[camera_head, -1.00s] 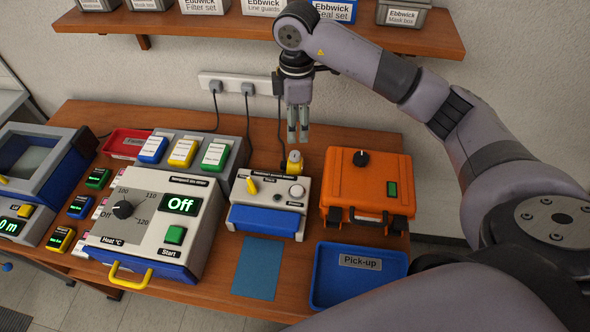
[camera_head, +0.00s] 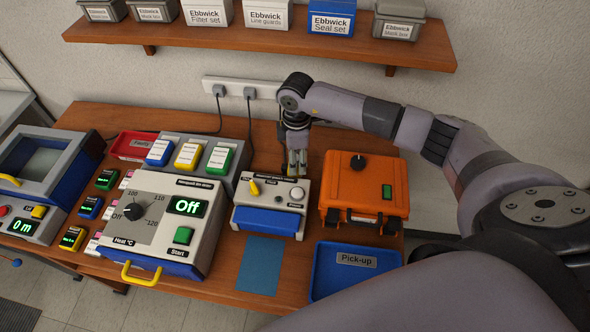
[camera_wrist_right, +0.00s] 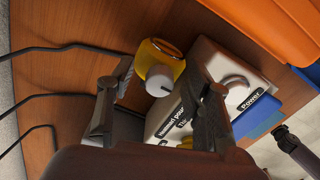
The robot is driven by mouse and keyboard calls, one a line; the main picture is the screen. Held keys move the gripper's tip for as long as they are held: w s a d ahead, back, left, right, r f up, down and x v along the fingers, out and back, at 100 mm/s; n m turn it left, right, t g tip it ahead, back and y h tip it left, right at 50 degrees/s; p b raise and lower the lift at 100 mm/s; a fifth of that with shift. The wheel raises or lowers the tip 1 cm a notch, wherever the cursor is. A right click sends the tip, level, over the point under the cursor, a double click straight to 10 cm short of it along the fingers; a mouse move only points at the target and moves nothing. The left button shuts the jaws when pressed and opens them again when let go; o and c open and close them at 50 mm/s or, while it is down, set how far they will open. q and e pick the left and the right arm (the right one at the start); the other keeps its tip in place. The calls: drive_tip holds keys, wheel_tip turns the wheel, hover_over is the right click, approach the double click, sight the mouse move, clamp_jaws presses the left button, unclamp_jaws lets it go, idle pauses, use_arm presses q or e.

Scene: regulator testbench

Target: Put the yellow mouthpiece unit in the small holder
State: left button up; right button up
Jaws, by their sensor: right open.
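The yellow mouthpiece unit (camera_wrist_right: 160,62), with a pale round knob or cap on it, is at the back edge of the white-and-blue tester (camera_head: 270,205). My right gripper (camera_head: 297,168) is low behind that tester and hides most of the unit in the head view. In the right wrist view the open fingers (camera_wrist_right: 160,75) stand on either side of the unit; whether they touch it I cannot tell. I cannot make out which thing is the small holder. My left gripper is out of view.
An orange case (camera_head: 365,192) stands close on the right, with a blue pick-up tray (camera_head: 328,288) in front. The heater box (camera_head: 155,215) is on the left. Black cables run behind the gripper from the wall socket. A shelf (camera_head: 270,45) hangs above. The blue mat (camera_head: 260,265) is clear.

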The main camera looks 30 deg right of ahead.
drive_tip(key=shift+c, duration=0.2)
clamp_jaws()
idle(0.4)
idle(0.3)
